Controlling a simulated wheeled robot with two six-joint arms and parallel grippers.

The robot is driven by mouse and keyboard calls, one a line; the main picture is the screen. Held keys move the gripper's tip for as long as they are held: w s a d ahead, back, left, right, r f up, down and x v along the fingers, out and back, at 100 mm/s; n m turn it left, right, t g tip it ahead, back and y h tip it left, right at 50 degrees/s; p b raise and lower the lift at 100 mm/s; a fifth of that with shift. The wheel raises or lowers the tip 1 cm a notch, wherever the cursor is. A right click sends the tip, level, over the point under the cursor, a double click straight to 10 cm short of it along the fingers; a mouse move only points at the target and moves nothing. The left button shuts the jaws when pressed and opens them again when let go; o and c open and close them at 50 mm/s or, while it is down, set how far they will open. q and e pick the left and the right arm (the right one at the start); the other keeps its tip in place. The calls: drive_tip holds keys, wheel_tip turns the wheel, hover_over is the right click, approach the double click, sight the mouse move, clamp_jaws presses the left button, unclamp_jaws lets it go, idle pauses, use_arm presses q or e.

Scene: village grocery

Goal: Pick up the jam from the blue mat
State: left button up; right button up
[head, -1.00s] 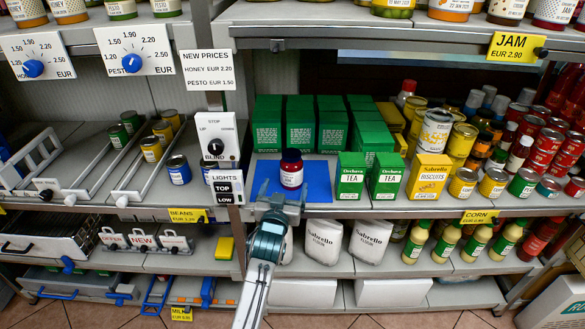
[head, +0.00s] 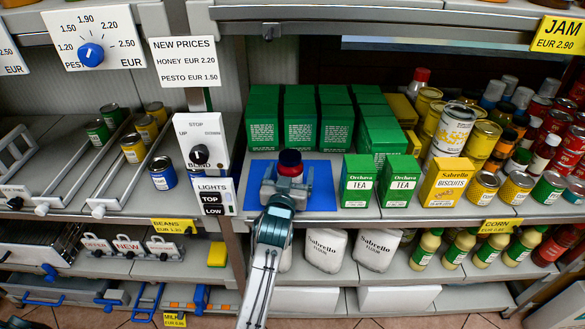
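The fingers look wider apart than the jar, so the gripper appears open. The gripper hides the jar's lower part and label. My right gripper is not in view.
Green boxes (head: 300,125) stand close behind the mat. Tea boxes (head: 357,180) stand to its right. A post with the blind knob panel (head: 200,142) and lights sign rises to the left. White flour bags (head: 325,249) sit on the shelf below.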

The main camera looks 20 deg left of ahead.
use_arm(q)
drive_tip(key=shift+s+r, duration=0.2)
drive_tip(key=shift+c, duration=0.5)
drive_tip(key=c, duration=1.1)
drive_tip(key=shift+w, duration=0.1)
drive_tip(key=shift+c, duration=1.3)
drive_tip(key=shift+r, duration=0.15)
